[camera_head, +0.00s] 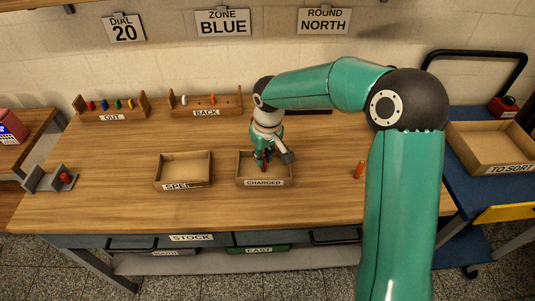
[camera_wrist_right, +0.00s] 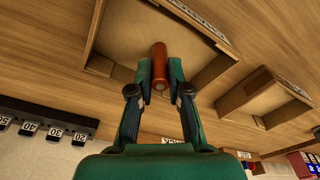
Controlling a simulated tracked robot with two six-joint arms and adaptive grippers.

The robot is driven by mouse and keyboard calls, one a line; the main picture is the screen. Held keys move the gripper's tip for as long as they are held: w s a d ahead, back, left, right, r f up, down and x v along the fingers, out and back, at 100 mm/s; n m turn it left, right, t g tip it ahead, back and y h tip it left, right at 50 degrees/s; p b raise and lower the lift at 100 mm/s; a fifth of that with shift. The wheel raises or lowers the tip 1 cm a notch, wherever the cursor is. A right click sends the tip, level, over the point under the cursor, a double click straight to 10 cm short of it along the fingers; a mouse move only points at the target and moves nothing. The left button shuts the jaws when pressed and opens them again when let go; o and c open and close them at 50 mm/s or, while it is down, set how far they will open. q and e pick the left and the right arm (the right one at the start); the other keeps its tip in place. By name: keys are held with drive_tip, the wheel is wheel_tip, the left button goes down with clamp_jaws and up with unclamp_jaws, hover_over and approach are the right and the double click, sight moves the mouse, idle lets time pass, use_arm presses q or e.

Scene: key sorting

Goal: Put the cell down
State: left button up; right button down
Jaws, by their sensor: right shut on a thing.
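My right gripper (camera_head: 264,158) points down at the CHARGED tray (camera_head: 246,181), an open wooden box on the bench. In the right wrist view my gripper (camera_wrist_right: 159,80) is shut on an orange-red cylindrical cell (camera_wrist_right: 159,62), one finger on each side. The cell is over or inside the CHARGED tray, whose wall (camera_wrist_right: 105,25) shows around it; I cannot tell whether it touches the floor. The open SPENT tray (camera_head: 183,186) stands to the left, its label partly unreadable. Another orange cell (camera_head: 359,169) stands on the bench to the right. My left gripper is out of view.
OUT rack (camera_head: 112,117) and BACK rack (camera_head: 206,112) stand at the back. The TO SORT tray (camera_head: 495,147) is on a blue cart at right. Bare bench lies right of the CHARGED tray.

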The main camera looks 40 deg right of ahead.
drive_tip(key=c, duration=1.1)
unclamp_jaws()
drive_tip(key=shift+r, duration=0.1)
drive_tip(key=r, duration=0.4)
drive_tip(key=s+r, duration=0.1)
drive_tip(key=r, duration=0.7)
drive_tip(key=shift+s+p, duration=0.2)
drive_tip(key=shift+p, duration=0.2)
drive_tip(key=shift+f, duration=0.1)
